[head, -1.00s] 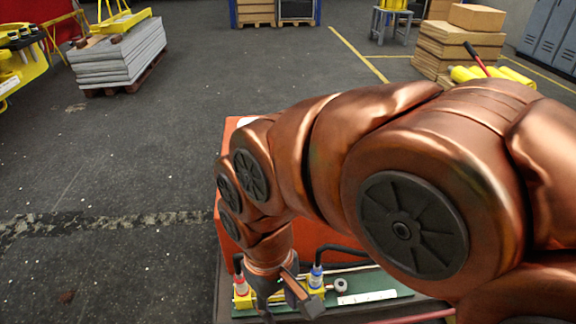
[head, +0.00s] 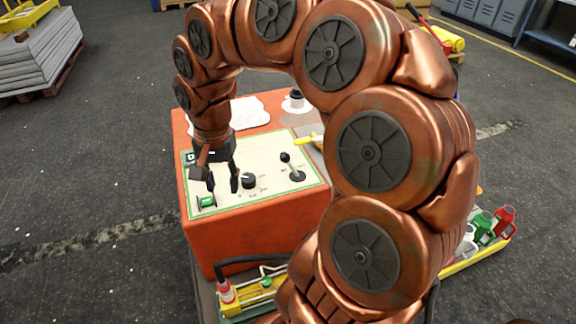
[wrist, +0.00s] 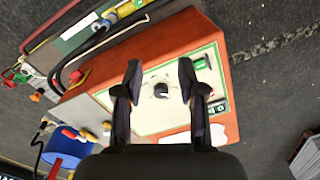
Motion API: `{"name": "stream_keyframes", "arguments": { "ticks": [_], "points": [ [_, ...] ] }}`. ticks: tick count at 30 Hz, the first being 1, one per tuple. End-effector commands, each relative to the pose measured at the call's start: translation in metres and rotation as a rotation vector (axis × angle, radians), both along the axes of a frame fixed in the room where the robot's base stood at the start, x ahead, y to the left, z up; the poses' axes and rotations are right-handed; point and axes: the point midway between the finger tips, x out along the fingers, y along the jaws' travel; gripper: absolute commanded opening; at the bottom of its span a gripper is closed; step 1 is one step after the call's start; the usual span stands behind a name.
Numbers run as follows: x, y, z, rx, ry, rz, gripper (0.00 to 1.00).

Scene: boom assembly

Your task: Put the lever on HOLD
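The lever (head: 291,168), a metal stick with a black knob, stands on the cream panel (head: 270,150) on top of an orange box, toward its right side. Its labels are too small to read. My gripper (head: 222,186) is open and empty above the panel's left part, to the left of the lever. In the wrist view my gripper (wrist: 160,72) points down at the panel, with a black rotary knob (wrist: 161,90) showing between its fingers. I cannot make out the lever in the wrist view; my left-hand finger covers part of the panel there.
The panel also has a green switch (head: 207,202) at its front left and a small display (head: 190,157). A yellow-handled object (head: 307,140) lies by the panel's right edge. Coloured connectors (head: 226,292) sit low in front of the box (head: 240,230). Jerrycans (head: 484,226) stand at right.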

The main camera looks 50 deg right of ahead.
Motion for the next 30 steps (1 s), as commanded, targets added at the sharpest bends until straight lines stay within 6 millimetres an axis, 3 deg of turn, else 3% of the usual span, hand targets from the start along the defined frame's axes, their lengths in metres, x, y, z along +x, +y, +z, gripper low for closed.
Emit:
{"name": "stream_keyframes", "arguments": {
  "ticks": [3,7,12,16,21,30],
  "points": [
    [0.033,-0.048,-0.014,0.011,-0.025,-0.264,0.39],
    [0.056,-0.11,-0.031,0.013,-0.047,-0.572,0.39],
    [0.064,-0.191,-0.059,0.011,-0.06,-0.959,0.39],
    [0.057,-0.238,-0.077,0.001,-0.062,-1.178,0.39],
    [0.049,-0.266,-0.09,-0.009,-0.061,-1.321,0.39],
    [0.049,-0.272,-0.12,-0.013,-0.057,-1.341,0.39]
  ]
}}
